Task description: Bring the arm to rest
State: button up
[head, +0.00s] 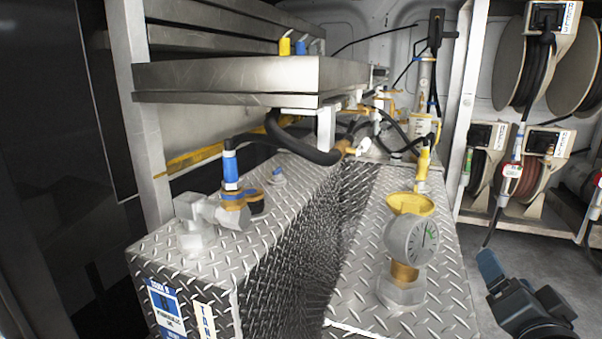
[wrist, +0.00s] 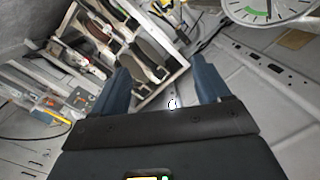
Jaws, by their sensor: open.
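My gripper (head: 518,287) is at the lower right of the head view, in front of the grey floor and to the right of the tread-plate tank top. In the wrist view, my gripper (wrist: 163,82) shows two blue fingers spread apart with nothing between them. It is open and appears to touch nothing. Most of my arm is out of the head view.
A pressure gauge (head: 411,241) stands on the tank (head: 345,300) left of my gripper; its dial (wrist: 268,8) is close at the wrist view's upper right. Hose reels (head: 530,165) fill the rack at the right.

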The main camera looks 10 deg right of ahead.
jog(key=s+a+f+n+y, duration=0.3)
jog(key=s+a+f+n, duration=0.2)
jog(key=s, duration=0.2)
jog(key=s+a+f+n+y, duration=0.3)
jog(key=s+a+f+n, duration=0.15)
jog(key=s, duration=0.35)
jog(key=s+a+n+y, duration=0.15)
jog(key=s+a, duration=0.25)
jog(key=s, duration=0.4)
jog(key=s+a+n+y, duration=0.15)
jog(key=s+a, duration=0.25)
jog(key=s, duration=0.5)
notch_tip(320, 180, down, 10)
jog(key=b, duration=1)
notch_tip(320, 180, up, 13)
jog(key=p, duration=1.3)
jog(key=shift+a+g+h, duration=0.15)
jog(key=shift+g+h, duration=0.25)
